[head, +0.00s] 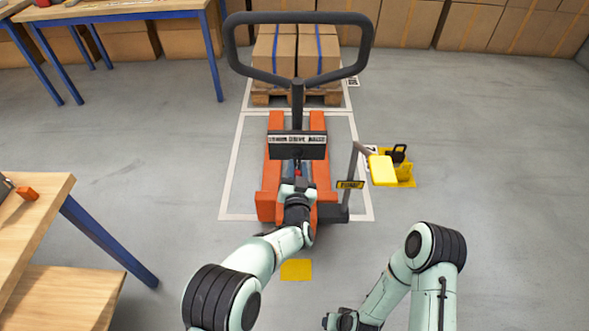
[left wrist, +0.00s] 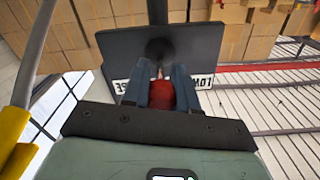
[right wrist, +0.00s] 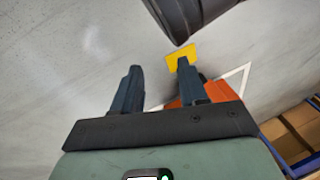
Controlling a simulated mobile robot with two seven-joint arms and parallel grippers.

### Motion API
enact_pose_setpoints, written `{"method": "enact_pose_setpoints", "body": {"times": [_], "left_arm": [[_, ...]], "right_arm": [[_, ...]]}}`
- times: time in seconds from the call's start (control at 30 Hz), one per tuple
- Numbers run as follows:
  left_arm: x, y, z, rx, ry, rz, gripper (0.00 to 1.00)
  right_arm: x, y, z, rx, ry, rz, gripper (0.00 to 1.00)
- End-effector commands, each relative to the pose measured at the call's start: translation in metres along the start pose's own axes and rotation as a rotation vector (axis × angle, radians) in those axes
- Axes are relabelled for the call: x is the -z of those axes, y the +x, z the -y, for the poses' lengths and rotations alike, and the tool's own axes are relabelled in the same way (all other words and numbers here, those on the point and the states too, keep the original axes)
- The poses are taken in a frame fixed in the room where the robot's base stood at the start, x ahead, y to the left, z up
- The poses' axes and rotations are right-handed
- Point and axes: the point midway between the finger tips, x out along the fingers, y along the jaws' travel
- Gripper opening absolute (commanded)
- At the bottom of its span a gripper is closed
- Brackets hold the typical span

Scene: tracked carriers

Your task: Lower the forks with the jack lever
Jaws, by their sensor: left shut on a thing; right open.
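The orange pallet jack (head: 272,180) stands in a white floor outline at the centre of the head view, with a large black loop handle (head: 298,18). A dark label plate (head: 283,139) sits on its column. The jack lever ends in a red knob (left wrist: 161,95), below the plate in the head view. My left gripper (head: 298,175) is shut on this knob, with one finger on each side of it in the left wrist view. The lever's shaft is mostly hidden. My right gripper (right wrist: 157,80) is open and empty, low over the floor at the bottom of the head view.
A pump arm with a yellow pad (head: 382,170) stands right of the jack, beside a yellow block (head: 405,175) on the floor. Cartons (head: 273,55) sit on a pallet (head: 262,97) behind. A wooden bench (head: 40,230) is at left. Floor at right is clear.

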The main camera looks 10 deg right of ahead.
Motion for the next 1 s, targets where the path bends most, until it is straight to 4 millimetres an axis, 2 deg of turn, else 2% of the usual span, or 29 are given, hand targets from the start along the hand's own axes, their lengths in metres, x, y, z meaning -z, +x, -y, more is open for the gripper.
{"method": "enact_pose_setpoints", "body": {"times": [0.1, 0.13, 0.2, 0.5, 0.63, 0.77, 1.0], "left_arm": [[-0.001, 0.000, 0.000, 0.000, 0.002, 0.000, 0.00], [-0.001, 0.000, 0.000, 0.000, 0.002, 0.000, 0.37], [-0.001, 0.000, 0.000, 0.000, 0.002, 0.000, 0.53], [0.000, -0.001, 0.000, -0.001, 0.000, 0.000, 0.53], [0.001, -0.009, 0.000, -0.002, 0.000, 0.001, 0.53], [0.002, -0.029, 0.000, -0.004, 0.002, 0.002, 0.53], [0.001, -0.080, 0.000, -0.004, 0.002, 0.003, 0.53]], "right_arm": [[0.000, 0.000, 0.000, 0.000, 0.000, 0.000, 0.43], [0.000, 0.000, 0.000, 0.000, 0.000, 0.000, 0.43], [0.000, 0.000, 0.000, 0.000, 0.000, 0.000, 0.43], [0.000, 0.000, 0.000, 0.000, 0.000, -0.001, 0.43], [0.001, -0.003, 0.002, 0.003, -0.002, -0.002, 0.43], [0.002, -0.010, 0.007, 0.010, -0.006, -0.006, 0.43], [-0.014, -0.023, 0.011, 0.014, -0.010, 0.043, 0.43]]}}
